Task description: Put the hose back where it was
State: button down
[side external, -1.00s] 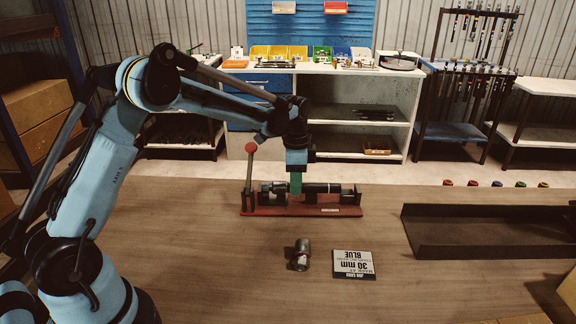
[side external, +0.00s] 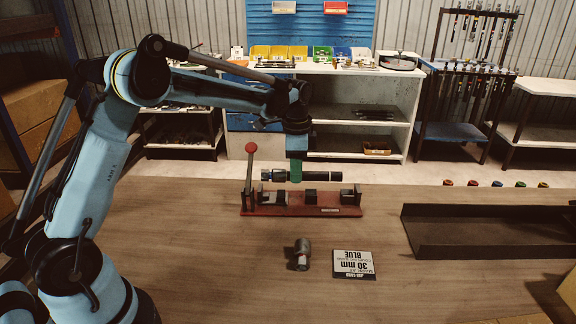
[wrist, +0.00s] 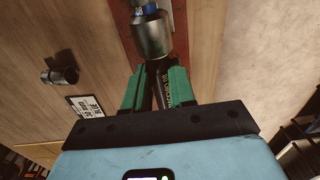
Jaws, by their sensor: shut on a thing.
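The hose (side external: 325,178) is a short black tube with a metal fitting (wrist: 151,35) that shows in the wrist view. My gripper (side external: 295,172) has green fingers shut around the hose, and the fingers also show in the wrist view (wrist: 153,90). The hose is level, a little above the red crimper base (side external: 290,211). The crimper has black and grey blocks along its base and an upright lever with a red knob (side external: 251,148) at its left end. The hose's far end is cut off in the wrist view.
A dark open tray (side external: 480,249) lies at the right. Several coloured caps (side external: 496,184) line the table's back edge.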

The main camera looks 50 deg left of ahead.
jog(key=shift+r, duration=1.3)
jog(key=shift+w+d, duration=0.1)
jog(key=shift+d, duration=0.05)
jog(key=d, duration=0.1)
jog(key=w+d+m, duration=0.1)
jog(key=shift+w+d+r, duration=0.2)
jog(key=shift+d, duration=0.15)
jog(key=r+n, duration=0.1)
jog(key=r, duration=0.1)
send_over(298, 234)
jog(key=shift+f, duration=5.45)
jog(key=shift+f, duration=0.45)
